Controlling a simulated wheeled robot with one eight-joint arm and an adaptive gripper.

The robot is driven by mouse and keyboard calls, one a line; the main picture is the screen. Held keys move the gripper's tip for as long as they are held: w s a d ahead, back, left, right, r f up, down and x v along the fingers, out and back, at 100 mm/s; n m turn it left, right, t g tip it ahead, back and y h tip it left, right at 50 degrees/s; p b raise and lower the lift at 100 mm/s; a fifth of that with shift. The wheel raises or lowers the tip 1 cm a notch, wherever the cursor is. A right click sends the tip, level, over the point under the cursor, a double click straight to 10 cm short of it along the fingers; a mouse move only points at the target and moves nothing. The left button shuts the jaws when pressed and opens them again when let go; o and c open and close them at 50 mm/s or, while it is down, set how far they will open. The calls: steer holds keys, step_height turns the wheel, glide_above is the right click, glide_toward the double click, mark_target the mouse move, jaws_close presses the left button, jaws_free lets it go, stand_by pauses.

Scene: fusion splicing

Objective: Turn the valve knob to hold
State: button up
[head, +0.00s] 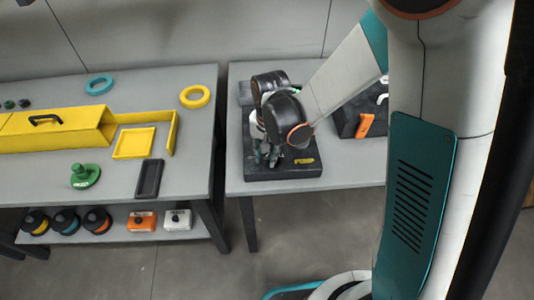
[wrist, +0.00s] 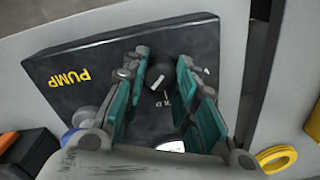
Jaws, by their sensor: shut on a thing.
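The valve knob (wrist: 159,74) is a small dark round knob with a pale pointer line, on the black panel of the pump unit (wrist: 95,75), which carries yellow PUMP lettering. In the wrist view my gripper (wrist: 162,65) has its teal-padded fingers on either side of the knob, shut on it. Small white marks beside the knob are partly hidden, so I cannot read the setting. In the head view my gripper (head: 267,156) reaches down over the pump unit (head: 290,173), and my wrist hides the knob.
A black case with an orange part (head: 366,124) stands right of the pump unit. The left table holds a yellow box (head: 60,130), a yellow tray (head: 134,143), a green knobbed piece (head: 85,176) and rings. A floor gap separates the two tables.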

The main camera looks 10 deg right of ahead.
mark_target(268, 155)
steer(key=n, duration=0.4)
steer(key=shift+n+b, duration=0.3)
steer(key=n, duration=0.4)
stand_by(0.3)
steer(key=o, duration=1.1)
step_height(268, 155, up, 12)
steer(key=shift+d, duration=0.15)
